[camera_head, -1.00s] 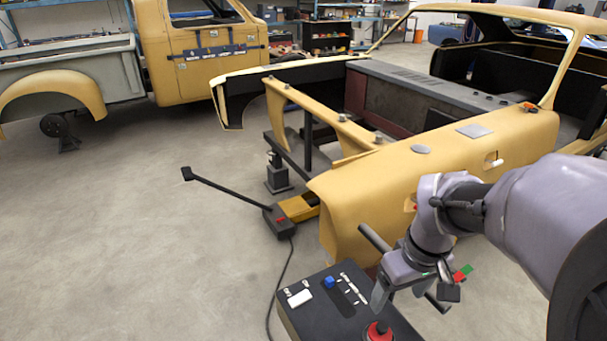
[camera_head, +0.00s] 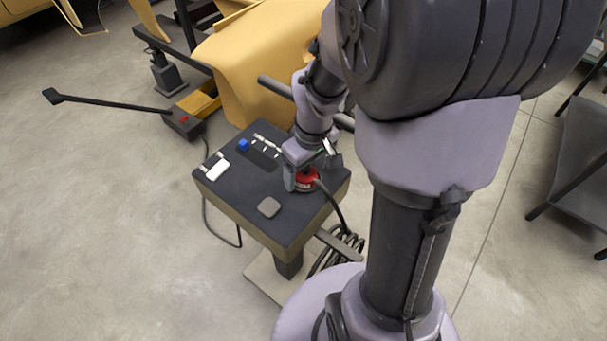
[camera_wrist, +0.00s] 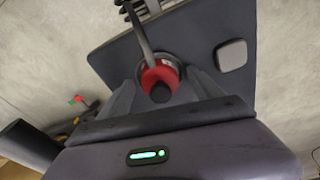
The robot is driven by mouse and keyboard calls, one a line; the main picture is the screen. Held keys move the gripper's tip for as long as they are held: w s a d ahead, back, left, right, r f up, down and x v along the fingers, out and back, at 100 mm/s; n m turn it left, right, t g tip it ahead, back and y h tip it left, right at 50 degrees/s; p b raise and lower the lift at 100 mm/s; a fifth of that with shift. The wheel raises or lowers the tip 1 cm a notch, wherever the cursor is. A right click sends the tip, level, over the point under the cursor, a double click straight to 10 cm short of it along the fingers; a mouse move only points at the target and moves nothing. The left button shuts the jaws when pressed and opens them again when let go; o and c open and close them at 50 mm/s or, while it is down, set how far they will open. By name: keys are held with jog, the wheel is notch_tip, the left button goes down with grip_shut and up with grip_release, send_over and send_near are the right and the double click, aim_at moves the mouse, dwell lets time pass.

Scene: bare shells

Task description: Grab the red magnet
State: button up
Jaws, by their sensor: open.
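The red magnet (camera_head: 307,181) is a round red piece with a dark cable or handle. It sits on the dark top of a small stand (camera_head: 225,188), near its right side. In the wrist view the red magnet (camera_wrist: 160,73) lies between the two fingers, with a dark round knob at its near end. My gripper (camera_head: 301,184) points down over it and is open; in the wrist view my gripper (camera_wrist: 163,82) has one finger on each side of the magnet. I cannot tell whether the fingers touch it. Part of the magnet is hidden by my gripper in the head view.
On the stand top are a blue knob (camera_head: 243,145), a white block (camera_head: 216,169) and a grey rounded pad (camera_head: 269,207). A coiled black cable (camera_head: 340,250) hangs beside the stand. A yellow car body (camera_head: 255,60) stands behind. A dark table (camera_head: 575,150) is at the right.

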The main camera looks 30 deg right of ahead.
grip_shut()
jog(key=shift+r, duration=0.1)
